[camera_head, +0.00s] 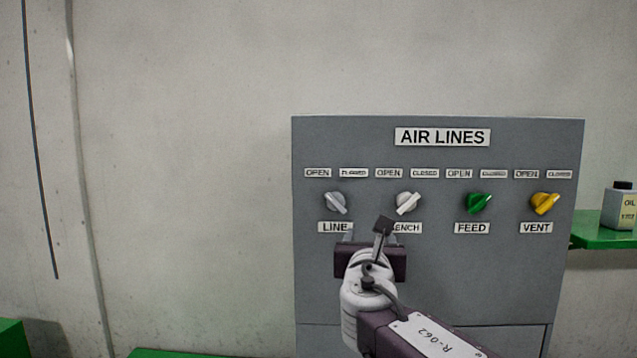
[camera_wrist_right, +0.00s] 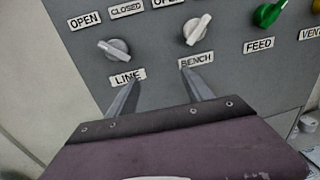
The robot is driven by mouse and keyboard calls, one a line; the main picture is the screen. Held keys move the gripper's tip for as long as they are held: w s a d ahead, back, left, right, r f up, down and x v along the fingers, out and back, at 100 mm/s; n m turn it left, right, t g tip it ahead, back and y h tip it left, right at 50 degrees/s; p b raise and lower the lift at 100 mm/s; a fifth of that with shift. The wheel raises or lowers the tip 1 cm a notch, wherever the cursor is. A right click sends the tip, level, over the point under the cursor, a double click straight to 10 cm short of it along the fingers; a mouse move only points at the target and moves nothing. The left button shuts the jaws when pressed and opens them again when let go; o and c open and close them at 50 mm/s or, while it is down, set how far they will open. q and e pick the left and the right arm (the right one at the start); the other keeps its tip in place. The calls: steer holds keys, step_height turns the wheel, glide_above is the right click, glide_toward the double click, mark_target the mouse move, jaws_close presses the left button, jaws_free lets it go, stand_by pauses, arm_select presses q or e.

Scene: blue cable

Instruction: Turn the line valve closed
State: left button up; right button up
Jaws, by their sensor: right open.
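The line valve (camera_head: 336,203) is a light grey knob above the LINE label (camera_head: 335,227), at the left of the grey AIR LINES panel (camera_head: 440,260). Its bar slants from upper left to lower right, the upper end toward the OPEN label. In the right wrist view, the line valve (camera_wrist_right: 115,49) is at upper left. My right gripper (camera_head: 368,237) is below and right of this knob, apart from it. In the wrist view, its two fingers (camera_wrist_right: 159,76) are spread and empty, below the LINE and BENCH labels. My left gripper is out of view.
A white BENCH knob (camera_head: 408,203), a green FEED knob (camera_head: 479,203) and a yellow VENT knob (camera_head: 545,203) follow to the right. Their bars slant toward upper right. An OIL bottle (camera_head: 619,206) stands on a green shelf (camera_head: 597,238) at far right. Bare wall lies left.

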steer(key=n+y+p, duration=0.1)
steer(key=y+p, duration=0.1)
steer(key=p, duration=0.1)
glide_toward(336, 204)
steer(key=w, duration=0.3)
steer(key=s, duration=0.3)
steer(key=w+p, duration=0.1)
steer(key=w, duration=0.2)
steer(key=w+p, duration=0.2)
steer(key=w, duration=0.1)
steer(key=w+p, duration=0.1)
steer(key=w, duration=0.2)
steer(key=shift+w+a, duration=0.2)
steer(key=shift+a, duration=0.1)
steer(key=shift+w+d+f+p, duration=0.15)
steer(key=shift+w+p, duration=0.1)
steer(key=shift+p, duration=0.15)
steer(key=shift+s+d, duration=0.3)
steer(key=shift+w+a, duration=0.15)
steer(key=shift+w, duration=0.05)
steer(key=c, duration=0.7)
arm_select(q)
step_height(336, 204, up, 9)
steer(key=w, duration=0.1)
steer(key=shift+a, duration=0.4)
arm_select(e)
jaws_close()
